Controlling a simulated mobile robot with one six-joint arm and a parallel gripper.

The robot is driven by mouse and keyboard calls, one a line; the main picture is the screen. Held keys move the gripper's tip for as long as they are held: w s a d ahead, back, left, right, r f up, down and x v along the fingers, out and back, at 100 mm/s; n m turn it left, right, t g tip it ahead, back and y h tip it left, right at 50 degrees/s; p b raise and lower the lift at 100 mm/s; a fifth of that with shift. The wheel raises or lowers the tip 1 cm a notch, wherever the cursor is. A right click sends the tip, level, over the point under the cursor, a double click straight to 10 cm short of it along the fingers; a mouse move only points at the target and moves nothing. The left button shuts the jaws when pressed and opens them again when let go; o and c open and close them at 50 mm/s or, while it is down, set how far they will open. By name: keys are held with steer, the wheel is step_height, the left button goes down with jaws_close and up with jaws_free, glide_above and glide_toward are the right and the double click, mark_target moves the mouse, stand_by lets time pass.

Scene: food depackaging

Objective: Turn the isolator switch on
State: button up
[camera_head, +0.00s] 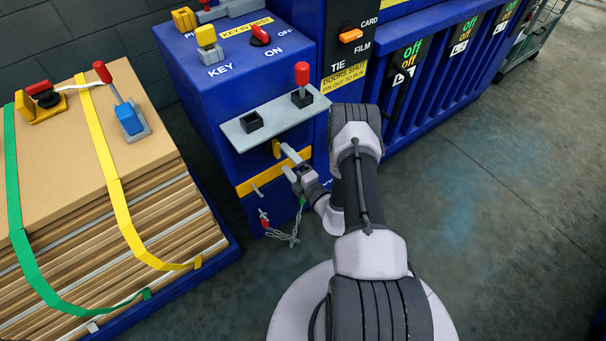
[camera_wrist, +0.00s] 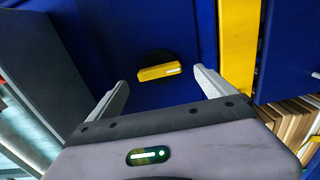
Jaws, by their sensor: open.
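A yellow switch handle with a white mark, which looks like the isolator switch (camera_wrist: 158,72), sits on a round black base on the machine's blue face. In the wrist view it lies across the gap between my fingertips, apart from both. In the head view its yellow handle (camera_head: 277,148) shows below the grey shelf, partly hidden by my gripper. My gripper (camera_head: 289,164) is open and empty in front of that face. Its two grey fingers (camera_wrist: 160,81) point toward the handle. Which setting the handle is at cannot be read.
The grey shelf (camera_head: 245,132) with a red-knobbed lever (camera_head: 302,75) juts out above my gripper. A yellow strip (camera_head: 248,187) and a hanging chain (camera_head: 287,238) are below. A red ON/OFF switch (camera_head: 260,34) is on top.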

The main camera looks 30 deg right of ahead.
steer(key=s+p, duration=0.3)
steer(key=s, duration=1)
steer(key=shift+d, duration=0.2)
